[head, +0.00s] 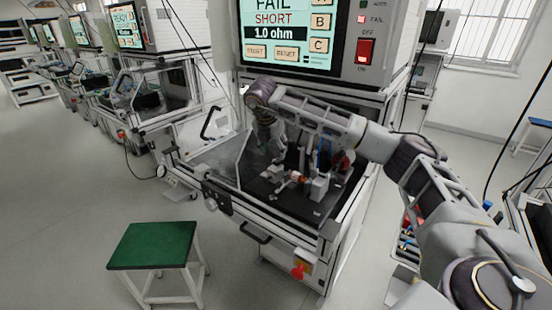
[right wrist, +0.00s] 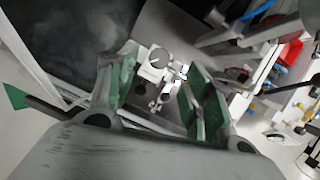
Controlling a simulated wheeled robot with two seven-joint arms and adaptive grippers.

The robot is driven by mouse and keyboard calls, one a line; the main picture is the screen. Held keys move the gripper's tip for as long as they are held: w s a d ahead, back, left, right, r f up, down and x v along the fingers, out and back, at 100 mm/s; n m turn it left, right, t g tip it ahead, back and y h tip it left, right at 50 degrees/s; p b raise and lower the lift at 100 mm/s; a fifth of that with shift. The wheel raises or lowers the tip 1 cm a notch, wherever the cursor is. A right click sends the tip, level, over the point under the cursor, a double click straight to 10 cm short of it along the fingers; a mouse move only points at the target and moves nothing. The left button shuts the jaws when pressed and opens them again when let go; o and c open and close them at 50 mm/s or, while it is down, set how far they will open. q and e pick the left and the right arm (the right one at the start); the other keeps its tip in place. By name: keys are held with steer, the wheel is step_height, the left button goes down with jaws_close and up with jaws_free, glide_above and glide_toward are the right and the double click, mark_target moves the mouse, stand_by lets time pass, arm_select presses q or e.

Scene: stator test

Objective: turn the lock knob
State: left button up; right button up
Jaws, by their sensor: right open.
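The test fixture (head: 318,186), a group of light metal parts with a small red-orange piece (head: 297,177), stands on the dark bed of the test station. My right gripper (head: 272,145) hangs over the left back of this bed, pointing down. In the right wrist view its green-padded fingers (right wrist: 158,76) are apart and empty. Beyond and between them is a pale metal part with a ring (right wrist: 160,58) and dark round spots. I cannot tell which part is the lock knob, or whether the fingers touch anything. My left gripper is not in view.
A screen (head: 290,35) above the bed reads FAIL, SHORT, 1.0 ohm, beside a red switch (head: 366,50). A clear panel and frame rails border the bed. A green-topped stool (head: 152,245) stands in front. A red knob (head: 298,272) sits low on the station.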

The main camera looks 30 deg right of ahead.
mark_target(277, 160)
steer(key=x, duration=0.4)
steer(key=shift+f, duration=0.15)
steer(key=shift+w+d+f, duration=0.15)
steer(key=shift+d+f, duration=0.1)
steer(key=shift+f, duration=0.3)
steer(key=c, duration=1)
